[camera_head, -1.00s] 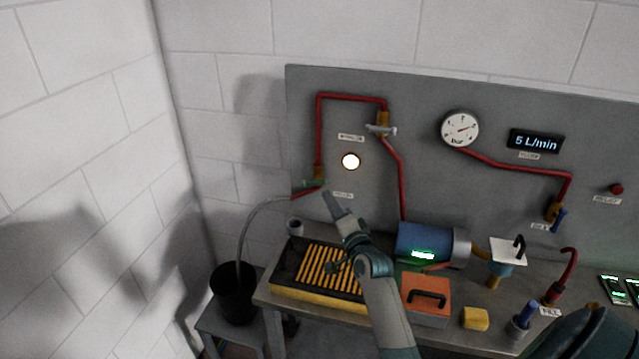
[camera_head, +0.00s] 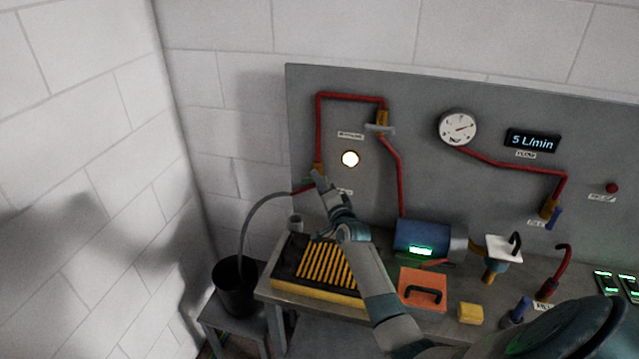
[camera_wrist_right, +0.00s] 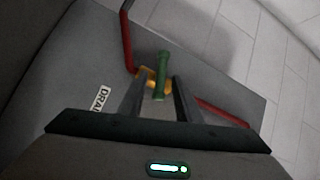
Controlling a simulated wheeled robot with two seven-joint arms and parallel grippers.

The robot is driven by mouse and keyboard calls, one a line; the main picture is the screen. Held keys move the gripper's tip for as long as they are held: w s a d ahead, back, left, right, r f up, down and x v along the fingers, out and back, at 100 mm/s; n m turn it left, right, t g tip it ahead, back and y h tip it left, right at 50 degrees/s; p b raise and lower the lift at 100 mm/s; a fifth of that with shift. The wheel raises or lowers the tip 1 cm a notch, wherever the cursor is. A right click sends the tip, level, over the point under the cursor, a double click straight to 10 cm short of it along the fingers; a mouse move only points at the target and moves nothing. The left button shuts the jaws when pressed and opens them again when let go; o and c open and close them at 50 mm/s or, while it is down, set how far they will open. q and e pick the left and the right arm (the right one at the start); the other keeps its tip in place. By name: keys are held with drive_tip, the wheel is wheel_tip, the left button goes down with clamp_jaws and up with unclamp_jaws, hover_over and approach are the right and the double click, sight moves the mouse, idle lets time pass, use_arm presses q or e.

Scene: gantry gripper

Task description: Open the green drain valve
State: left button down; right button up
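The green drain valve handle (camera_wrist_right: 161,78) sits on a brass valve body (camera_wrist_right: 146,76) in a red pipe on the grey panel. In the head view only a small part of the green handle (camera_head: 308,181) shows, at the panel's left side beside my fingertips. My right gripper (camera_head: 317,175) reaches up to it. In the right wrist view my right gripper (camera_wrist_right: 160,80) is open, one finger on each side of the handle. A gap shows between the handle and each finger. My left gripper is not in view.
A black-edged tray with yellow slats (camera_head: 287,283) and a blue cylinder (camera_head: 420,238) stand on the bench below. A grey hose (camera_head: 247,215) runs from the valve into a black bucket (camera_head: 236,290).

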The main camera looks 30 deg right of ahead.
clamp_jaws()
drive_tip(key=shift+r+n, duration=0.15)
drive_tip(key=shift+n, duration=0.15)
drive_tip(key=shift+w+a+r+n+g+h, duration=0.25)
drive_tip(key=shift+n+g+h, duration=0.2)
drive_tip(key=shift+n+g, duration=1)
drive_tip(key=shift+w+a+r+n+g+h, duration=0.15)
drive_tip(key=shift+r+n+g+h, duration=0.3)
drive_tip(key=shift+n+g, duration=1)
drive_tip(key=shift+w+a+r+n+g+h, duration=0.25)
drive_tip(key=shift+n+g+h, duration=0.25)
drive_tip(key=shift+n+g, duration=0.9)
drive_tip(key=shift+d, duration=0.1)
